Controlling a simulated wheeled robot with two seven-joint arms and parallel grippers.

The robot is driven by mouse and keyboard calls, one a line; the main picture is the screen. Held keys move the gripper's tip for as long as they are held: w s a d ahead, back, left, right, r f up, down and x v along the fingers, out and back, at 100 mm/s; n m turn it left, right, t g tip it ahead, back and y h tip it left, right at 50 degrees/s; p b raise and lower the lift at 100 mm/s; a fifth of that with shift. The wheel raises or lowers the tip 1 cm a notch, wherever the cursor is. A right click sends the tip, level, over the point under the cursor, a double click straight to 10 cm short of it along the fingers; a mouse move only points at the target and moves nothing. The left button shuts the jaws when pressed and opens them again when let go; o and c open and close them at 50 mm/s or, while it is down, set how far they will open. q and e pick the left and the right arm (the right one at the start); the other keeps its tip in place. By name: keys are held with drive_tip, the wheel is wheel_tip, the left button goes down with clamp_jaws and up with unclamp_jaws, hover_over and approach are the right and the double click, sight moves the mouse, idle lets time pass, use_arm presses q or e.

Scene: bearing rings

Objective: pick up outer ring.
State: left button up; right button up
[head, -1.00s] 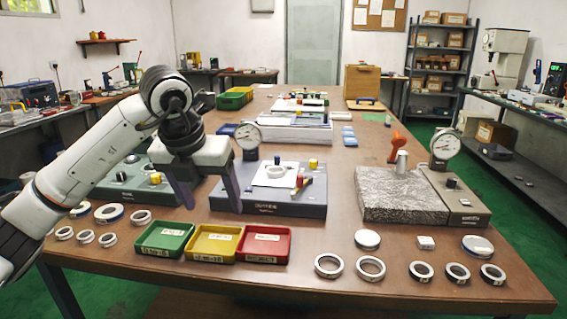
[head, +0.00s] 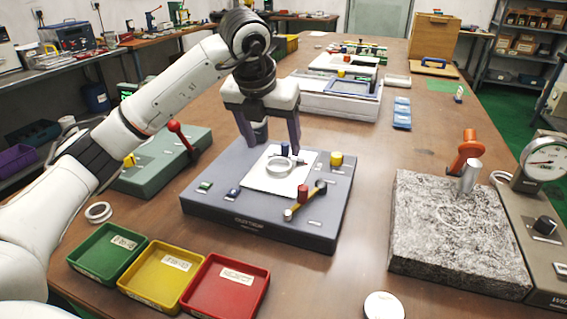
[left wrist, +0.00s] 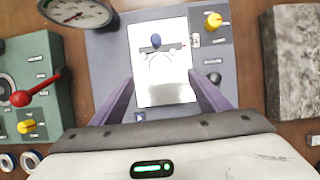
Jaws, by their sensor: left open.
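A pale metal ring (head: 279,167) lies flat on the white plate (head: 262,183) of the grey gauge fixture (head: 205,212). In the left wrist view the bright plate (left wrist: 165,88) shows between the fingers, and the ring on it is washed out. My left gripper (head: 271,143) points down with its purple fingers spread, above and just behind the ring. It is open and empty; in the left wrist view its fingers (left wrist: 163,88) stand either side of the plate. My right gripper is not in view.
A blue knob (head: 284,149), a yellow knob (head: 336,159) and a red-capped lever (head: 303,192) stand on the fixture. Green (head: 75,262), yellow (head: 128,284) and red (head: 190,302) trays sit in front. A mottled stone block (head: 420,235) is at right.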

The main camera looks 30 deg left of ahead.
sight(279, 163)
use_arm(q)
drive_tip(key=x, duration=0.7)
drive_tip(key=shift+r, duration=0.1)
drive_tip(key=shift+w+r, duration=0.1)
drive_tip(key=shift+r, duration=0.05)
drive_tip(key=c, duration=1.3)
